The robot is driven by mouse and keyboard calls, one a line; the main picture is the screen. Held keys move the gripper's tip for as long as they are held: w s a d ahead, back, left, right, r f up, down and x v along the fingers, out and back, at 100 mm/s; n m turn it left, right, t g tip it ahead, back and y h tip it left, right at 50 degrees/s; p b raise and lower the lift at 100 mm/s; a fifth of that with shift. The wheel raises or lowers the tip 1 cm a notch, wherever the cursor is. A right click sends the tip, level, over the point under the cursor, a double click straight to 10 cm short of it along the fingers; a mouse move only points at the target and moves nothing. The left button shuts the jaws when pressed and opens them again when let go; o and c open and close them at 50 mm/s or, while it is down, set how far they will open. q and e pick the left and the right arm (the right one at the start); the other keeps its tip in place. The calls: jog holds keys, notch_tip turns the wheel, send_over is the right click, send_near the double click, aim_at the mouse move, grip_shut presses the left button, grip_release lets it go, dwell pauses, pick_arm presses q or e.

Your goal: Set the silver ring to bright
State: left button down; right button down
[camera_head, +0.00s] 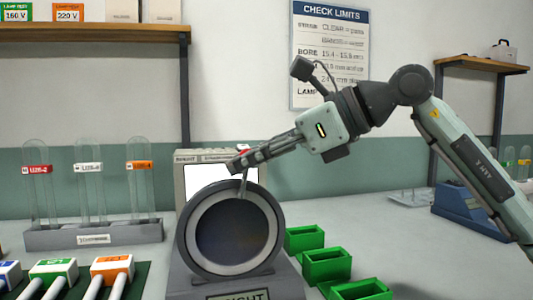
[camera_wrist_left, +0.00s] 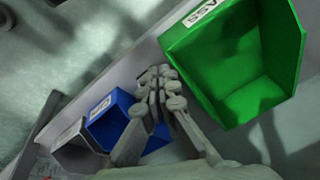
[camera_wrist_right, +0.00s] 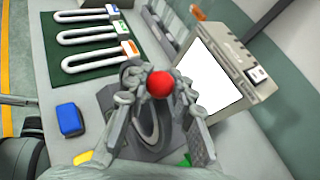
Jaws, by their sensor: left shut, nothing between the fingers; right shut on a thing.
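The silver ring (camera_head: 232,271) surrounds a dark round face on a grey housing in the head view. A plate (camera_head: 238,297) on its base shows the letters "IGHT"; the start is unclear. My right gripper (camera_head: 240,162) is at the top of the ring, shut on a thin upright lever (camera_head: 244,184). In the right wrist view, a red ball knob (camera_wrist_right: 160,84) sits between its fingers, with the round device partly hidden below. My left gripper (camera_wrist_left: 160,82) is shut and empty in the left wrist view, above or beside bins; it is not in the head view.
A box with a white screen (camera_wrist_right: 208,80) stands behind the ring. Several green bins (camera_head: 327,265) are to its right. A rack of tubes (camera_head: 93,235) and a dark mat (camera_head: 130,280) with labelled pieces are to its left. A blue block (camera_wrist_right: 69,119) lies on the bench.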

jog(key=shift+s+a+r, duration=0.15)
jog(key=shift+s+a, duration=0.1)
jog(key=shift+a, duration=0.35)
jog(key=s+a+f+n+h, duration=0.2)
jog(key=a+h, duration=0.4)
jog(key=a, duration=0.3)
jog(key=shift+s+a+f+n+t, duration=0.35)
jog(key=shift+s+f, duration=0.3)
jog(key=shift+f, duration=0.35)
jog(key=c, duration=1.3)
grip_release()
jog(key=shift+d+r, duration=0.1)
jog(key=shift+o, duration=0.2)
jog(key=v, duration=1.2)
jog(key=shift+s, duration=0.1)
